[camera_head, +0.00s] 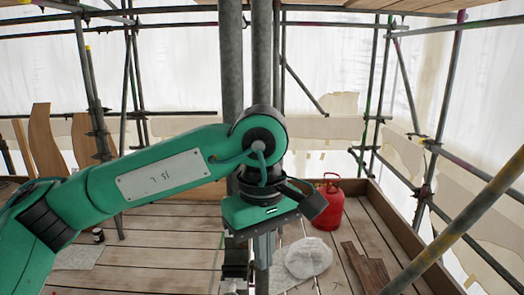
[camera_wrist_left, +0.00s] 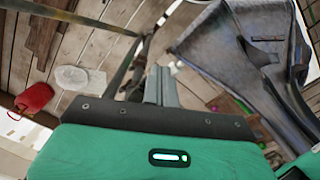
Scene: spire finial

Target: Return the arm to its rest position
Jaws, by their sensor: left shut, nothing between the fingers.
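My left arm, green with a white label plate, comes in from the left and bends downward at the centre of the head view. My left gripper (camera_head: 264,250) points down below the green wrist, in front of the upright poles. Its grey fingers are together and nothing shows between them. In the left wrist view the shut fingers (camera_wrist_left: 161,86) show beyond the dark edge of the wrist housing. My right gripper is in neither view. The arm hides part of the poles and the deck behind it.
Two grey upright poles (camera_head: 232,60) stand behind the arm. A red gas cylinder (camera_head: 328,205) and a white bag (camera_head: 308,257) are on the plank deck (camera_head: 165,240), right of the gripper. A diagonal scaffold tube (camera_head: 462,222) crosses the right side. A grey sheet-like surface (camera_wrist_left: 222,38) shows in the wrist view.

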